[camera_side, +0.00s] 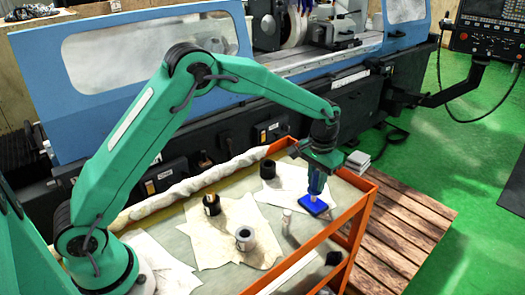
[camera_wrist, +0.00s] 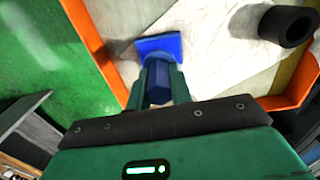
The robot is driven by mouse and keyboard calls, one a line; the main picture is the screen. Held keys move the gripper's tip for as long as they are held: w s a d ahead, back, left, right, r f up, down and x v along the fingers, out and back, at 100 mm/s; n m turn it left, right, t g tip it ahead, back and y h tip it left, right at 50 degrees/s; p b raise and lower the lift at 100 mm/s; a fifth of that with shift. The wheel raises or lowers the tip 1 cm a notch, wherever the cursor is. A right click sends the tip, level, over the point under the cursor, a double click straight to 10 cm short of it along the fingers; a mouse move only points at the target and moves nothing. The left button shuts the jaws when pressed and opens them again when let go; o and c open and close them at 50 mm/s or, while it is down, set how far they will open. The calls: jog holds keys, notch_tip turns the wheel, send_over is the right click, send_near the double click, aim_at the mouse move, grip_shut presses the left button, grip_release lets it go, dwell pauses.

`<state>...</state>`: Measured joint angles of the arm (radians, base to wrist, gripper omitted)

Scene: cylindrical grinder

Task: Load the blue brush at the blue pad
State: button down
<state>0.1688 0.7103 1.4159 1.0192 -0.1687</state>
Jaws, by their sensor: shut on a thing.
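My gripper (camera_side: 316,184) points down over the right end of the orange-rimmed cart and is shut on the blue brush, whose handle (camera_wrist: 157,85) shows between the fingers in the wrist view. The brush stands about upright, with a pale tip (camera_side: 313,197) just below the fingers in the side view. The blue pad (camera_side: 320,208) is a flat square on the cart's top, directly under the brush. The pad also shows beyond the handle in the wrist view (camera_wrist: 165,43). I cannot tell whether the brush tip touches the pad.
A black cylinder (camera_side: 268,170), a dark pot (camera_side: 211,206), a grey cylinder (camera_side: 245,240) and a small white cylinder (camera_side: 286,222) stand left of the pad. The cart's orange rim (camera_side: 357,212) runs close on the right. The blue grinder (camera_side: 150,48) stands behind.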

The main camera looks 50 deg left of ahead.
jog(key=shift+r, duration=3.25)
jog(key=shift+s+a+r, duration=0.2)
jog(key=shift+a, duration=0.1)
jog(key=s+a+r, duration=0.5)
jog(key=s+a, duration=0.3)
jog(key=s, duration=0.5)
jog(key=shift+a, duration=0.3)
